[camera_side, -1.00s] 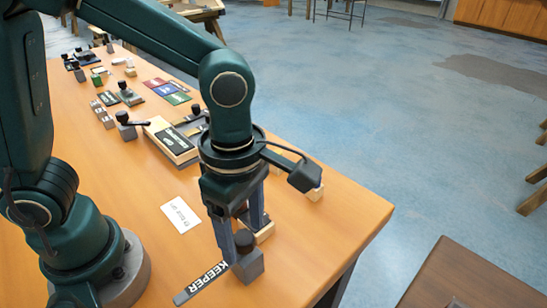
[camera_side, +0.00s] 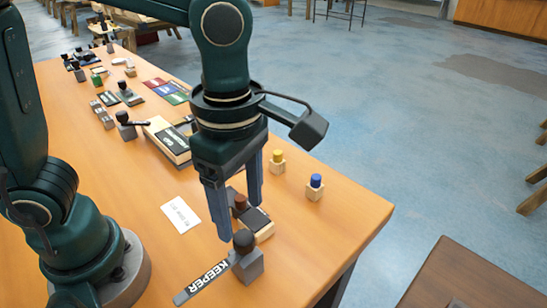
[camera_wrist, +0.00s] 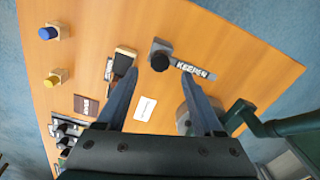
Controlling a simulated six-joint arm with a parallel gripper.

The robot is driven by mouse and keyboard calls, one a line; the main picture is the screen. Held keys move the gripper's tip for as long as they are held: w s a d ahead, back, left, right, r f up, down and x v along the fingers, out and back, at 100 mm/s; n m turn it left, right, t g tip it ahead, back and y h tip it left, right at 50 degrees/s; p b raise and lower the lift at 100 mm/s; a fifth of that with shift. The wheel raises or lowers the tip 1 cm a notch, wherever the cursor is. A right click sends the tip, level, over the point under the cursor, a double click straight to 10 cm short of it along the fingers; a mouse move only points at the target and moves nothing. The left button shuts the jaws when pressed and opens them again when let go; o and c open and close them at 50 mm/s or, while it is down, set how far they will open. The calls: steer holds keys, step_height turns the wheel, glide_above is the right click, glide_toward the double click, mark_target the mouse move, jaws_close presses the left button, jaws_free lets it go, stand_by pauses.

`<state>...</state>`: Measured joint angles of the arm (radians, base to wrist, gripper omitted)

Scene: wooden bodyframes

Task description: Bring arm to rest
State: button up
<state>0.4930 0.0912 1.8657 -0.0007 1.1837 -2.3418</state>
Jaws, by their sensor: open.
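My gripper (camera_side: 240,212) is open and empty, pointing down over the near part of the table (camera_side: 330,215). In the wrist view, my gripper (camera_wrist: 160,74) has its fingers wide apart with nothing between the tips. A grey block with a dark knob (camera_side: 250,266) and a black arm labelled KEEPER (camera_side: 203,284) lies just below and in front of the fingers; it also shows past the fingertips in the wrist view (camera_wrist: 161,55). A black-topped wooden block with a brown knob (camera_side: 262,225) sits behind the fingers, partly hidden by them.
A yellow-capped block (camera_side: 277,163) and a blue-capped block (camera_side: 315,188) stand to the right. A white card (camera_side: 181,214) lies left of the gripper. A boxed device (camera_side: 168,141), coloured cards (camera_side: 166,90) and several small fixtures fill the far table. The near right corner is clear.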

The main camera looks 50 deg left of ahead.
steer(key=shift+w+a+r, duration=0.1)
steer(key=shift+w+a, duration=0.05)
steer(key=s+a+r+m+t, duration=0.2)
steer(key=a+m+t, duration=0.3)
steer(key=m, duration=1.6)
steer(key=s+a, duration=0.1)
steer(key=a, duration=0.4)
steer(key=shift+a+t, duration=0.15)
steer(key=shift+t, duration=0.15)
